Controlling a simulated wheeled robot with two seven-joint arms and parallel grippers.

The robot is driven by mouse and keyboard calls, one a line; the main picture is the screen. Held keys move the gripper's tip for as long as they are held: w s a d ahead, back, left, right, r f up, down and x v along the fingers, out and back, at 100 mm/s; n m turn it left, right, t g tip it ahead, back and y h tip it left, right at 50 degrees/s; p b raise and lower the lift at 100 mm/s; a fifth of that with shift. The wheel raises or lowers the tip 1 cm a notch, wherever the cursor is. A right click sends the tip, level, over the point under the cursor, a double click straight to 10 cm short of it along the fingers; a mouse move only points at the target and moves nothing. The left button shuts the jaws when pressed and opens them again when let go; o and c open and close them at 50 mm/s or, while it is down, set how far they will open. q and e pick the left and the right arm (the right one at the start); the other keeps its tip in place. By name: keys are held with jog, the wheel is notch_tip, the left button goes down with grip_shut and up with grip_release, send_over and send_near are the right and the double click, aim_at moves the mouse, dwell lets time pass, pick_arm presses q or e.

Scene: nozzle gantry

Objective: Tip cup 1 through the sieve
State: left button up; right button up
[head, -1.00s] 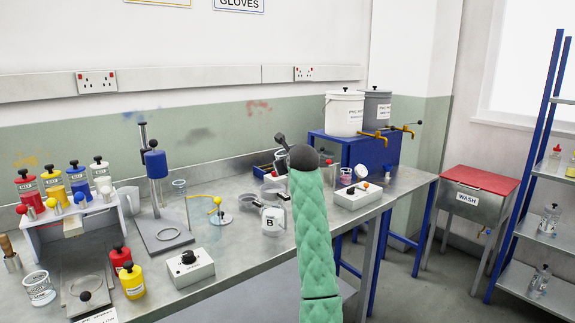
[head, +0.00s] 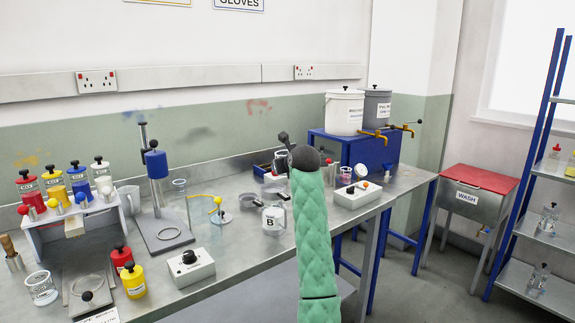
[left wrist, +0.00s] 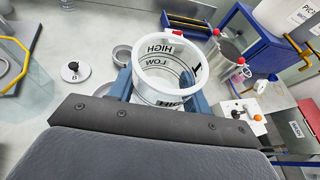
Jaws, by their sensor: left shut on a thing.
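A clear cup with a white rim and the marks HIGH and LOW (left wrist: 168,68) is held between the blue fingers of my left gripper (left wrist: 166,88). In the head view my left gripper (head: 284,142) is above the back of the bench, mostly hidden by my green-sleeved arm. I cannot tell for certain which thing is the sieve; a round grey dish (left wrist: 122,55) lies on the bench beside the held cup in the left wrist view. My right gripper is not in view.
A jug marked B (head: 273,219) stands below and left of the gripper. A yellow-armed stand (head: 218,204), a blue-topped column (head: 157,185) and a black-knobbed box (head: 190,267) are to the left. A white control box (head: 357,194) and a blue tank stand (head: 355,150) are to the right.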

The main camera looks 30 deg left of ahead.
pick_arm(q)
jog(key=shift+r+p, duration=0.45)
jog(key=shift+r, duration=1.05)
